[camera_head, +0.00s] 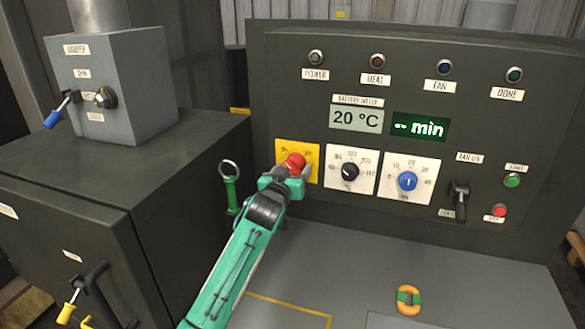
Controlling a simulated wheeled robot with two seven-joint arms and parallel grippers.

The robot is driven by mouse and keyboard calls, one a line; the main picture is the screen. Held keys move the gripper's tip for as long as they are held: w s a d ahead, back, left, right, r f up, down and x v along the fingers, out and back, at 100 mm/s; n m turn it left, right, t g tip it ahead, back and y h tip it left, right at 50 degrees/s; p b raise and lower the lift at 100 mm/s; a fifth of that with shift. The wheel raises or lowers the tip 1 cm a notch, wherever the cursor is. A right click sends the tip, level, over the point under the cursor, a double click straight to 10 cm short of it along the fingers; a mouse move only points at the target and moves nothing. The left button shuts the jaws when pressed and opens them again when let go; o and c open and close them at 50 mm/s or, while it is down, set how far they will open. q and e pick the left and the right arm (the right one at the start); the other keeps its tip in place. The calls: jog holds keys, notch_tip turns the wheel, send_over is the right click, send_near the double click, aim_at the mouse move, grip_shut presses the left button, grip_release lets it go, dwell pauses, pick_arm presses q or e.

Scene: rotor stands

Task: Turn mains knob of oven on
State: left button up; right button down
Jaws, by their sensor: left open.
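The mains knob (295,160) is red and sits on a yellow plate (284,151) at the left of the dark oven panel (430,215). My left gripper (293,172) is open at the knob, with its fingers at the knob's lower edge. I cannot tell whether they touch it. The gripper and fingers hide the lower part of the knob and plate, so its pointer position is not clear. My right gripper is not in view.
Right of the yellow plate are a black knob (350,172), a blue knob (407,181) and a black lever switch (460,195). The display (356,119) reads 20 °C. A green-handled ring key (231,188) is left of my gripper. An orange-green ring (408,299) lies on the grey surface.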

pick_arm(q)
jog(key=shift+w+d, duration=0.1)
jog(key=shift+w, duration=0.05)
jog(key=c, duration=1)
jog(key=shift+o, duration=0.2)
